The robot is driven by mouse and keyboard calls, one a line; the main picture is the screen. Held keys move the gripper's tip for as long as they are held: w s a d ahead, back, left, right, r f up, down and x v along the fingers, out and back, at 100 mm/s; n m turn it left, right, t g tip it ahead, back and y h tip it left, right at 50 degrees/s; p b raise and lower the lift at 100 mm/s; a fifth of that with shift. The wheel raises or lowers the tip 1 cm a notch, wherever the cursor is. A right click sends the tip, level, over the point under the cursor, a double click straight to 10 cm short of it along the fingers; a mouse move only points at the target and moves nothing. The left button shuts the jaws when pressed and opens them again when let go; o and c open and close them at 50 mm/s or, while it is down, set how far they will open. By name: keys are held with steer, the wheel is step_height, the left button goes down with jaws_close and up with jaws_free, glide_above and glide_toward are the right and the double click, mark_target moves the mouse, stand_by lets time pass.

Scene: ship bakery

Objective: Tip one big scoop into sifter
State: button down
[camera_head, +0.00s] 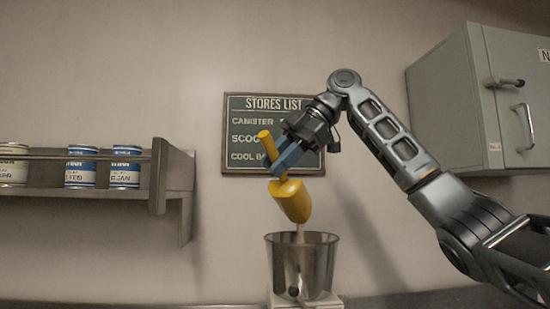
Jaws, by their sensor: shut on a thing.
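A yellow scoop (293,202) is held in the air, tilted with its bowl down and its handle up to the left. My gripper (278,168), with blue fingers, is shut on the scoop near its handle. The metal sifter (302,263) stands directly below on a pale base (330,301). A thin pale stream (300,234) runs from the scoop's lower end down to the sifter's opening. The scoop is above the rim and apart from it. The inside of the sifter is hidden.
A metal wall shelf (173,178) at left holds several cans, including a blue and white one (126,166). A stores list board (240,130) hangs behind my gripper. A grey-green cabinet (450,110) is at upper right. The wall between shelf and sifter is clear.

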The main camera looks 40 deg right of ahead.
steer(key=shift+w+d+r+m+g+y+p, duration=0.25)
steer(key=shift+d+r+y+p, duration=0.35)
steer(key=shift+p, duration=0.8)
steer(key=shift+w+d+r+m+y+p, duration=0.15)
steer(key=shift+w+d+r+y+p, duration=0.2)
steer(key=shift+d+p, duration=0.75)
steer(key=shift+w+d+r+m+g+y+p, duration=0.2)
steer(key=shift+w+d+r+y+p, duration=0.2)
steer(key=shift+p, duration=1.25)
steer(key=shift+w+d+r+m+y+p, duration=0.1)
steer(key=shift+w+d+r+m+y, duration=0.15)
steer(key=shift+d, duration=0.25)
steer(key=shift+w+d+r+m+y+p, duration=0.15)
steer(key=shift+d+r+y, duration=0.15)
steer(key=shift+d, duration=0.15)
steer(key=shift+w+d+r+m+y+p, duration=0.1)
steer(key=shift+w+d+r+y, duration=0.15)
steer(key=shift+d, duration=0.25)
step_height(320, 180, up, 4)
steer(key=n+t+h, duration=0.1)
steer(key=n+h, duration=0.1)
steer(key=h, duration=0.2)
steer(key=shift+h, duration=0.25)
steer(key=n+t+h, duration=0.1)
steer(key=h, duration=0.1)
steer(key=r+n+t+h+b, duration=0.1)
steer(key=h, duration=0.1)
steer(key=shift+r, duration=0.15)
